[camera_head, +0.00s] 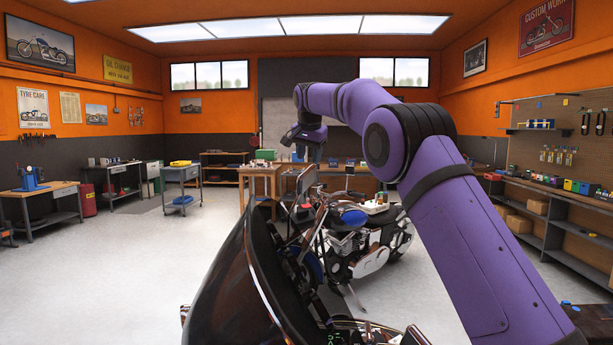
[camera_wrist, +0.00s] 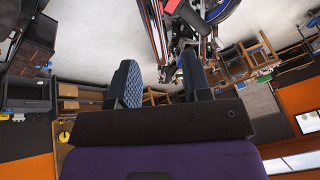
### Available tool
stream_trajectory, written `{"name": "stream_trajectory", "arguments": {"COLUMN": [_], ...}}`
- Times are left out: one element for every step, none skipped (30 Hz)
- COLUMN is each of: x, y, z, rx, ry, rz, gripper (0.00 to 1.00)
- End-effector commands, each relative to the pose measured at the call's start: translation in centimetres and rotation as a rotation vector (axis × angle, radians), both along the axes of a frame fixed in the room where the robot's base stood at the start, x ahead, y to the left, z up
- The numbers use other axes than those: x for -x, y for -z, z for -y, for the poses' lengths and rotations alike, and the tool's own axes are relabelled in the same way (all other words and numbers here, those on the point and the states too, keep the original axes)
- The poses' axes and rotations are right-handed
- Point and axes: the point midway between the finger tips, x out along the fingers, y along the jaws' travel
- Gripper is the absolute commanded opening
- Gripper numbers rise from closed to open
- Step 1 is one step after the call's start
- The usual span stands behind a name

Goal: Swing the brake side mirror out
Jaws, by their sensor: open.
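A motorcycle (camera_head: 372,262) with a blue tank and chrome engine stands ahead of me in the head view. A large dark curved fairing or screen (camera_head: 225,285) fills the near foreground. A brownish, dark-edged panel (camera_head: 305,181) rises above the handlebar area; I cannot tell whether it is the brake side mirror. My gripper (camera_head: 304,149) is above that panel in the picture, pointing down. In the wrist view its two fingers (camera_wrist: 158,58) are apart with nothing between them. Parts of a motorcycle (camera_wrist: 190,28) show beyond the fingertips at the top.
A wooden workbench (camera_head: 259,184) stands behind the motorcycle. Shelving (camera_head: 535,219) lines the right wall. The pale floor (camera_head: 130,265) at left is clear.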

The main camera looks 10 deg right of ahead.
Motion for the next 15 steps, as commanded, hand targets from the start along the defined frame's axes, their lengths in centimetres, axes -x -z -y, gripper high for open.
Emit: {"name": "stream_trajectory", "arguments": {"x": [-0.4, -0.6, -0.9, -1.1, -1.4, -1.6, -1.8, -2.0, -2.2, -2.4, -2.5, -2.7, -2.8, -2.9, -3.0], "y": [1.0, 1.5, 2.1, 2.6, 3.0, 3.7, 4.1, 4.5, 5.0, 5.3, 5.6, 5.9, 6.1, 6.3, 6.5], "z": [0.1, 0.2, 0.2, 0.3, 0.3, 0.4, 0.4, 0.4, 0.5, 0.5, 0.6, 0.6, 0.6, 0.6, 0.7], "rx": [0.0, 0.0, 0.0, 0.0, -0.001, 0.001, 0.001, 0.001, 0.0, 0.0, 0.0, 0.0, 0.0, 0.0, 0.0], "ry": [0.001, 0.0, 0.0, 0.0, 0.0, -0.001, -0.001, -0.001, -0.001, -0.001, -0.001, -0.001, -0.001, -0.001, -0.001], "rz": [-0.004, -0.003, -0.003, -0.003, -0.002, -0.003, -0.003, -0.003, -0.002, -0.001, -0.001, -0.001, -0.001, -0.001, 0.0], "gripper": [0.45, 0.45, 0.45, 0.45, 0.45, 0.45, 0.45, 0.45, 0.45, 0.45, 0.45, 0.45, 0.45, 0.45, 0.45]}}
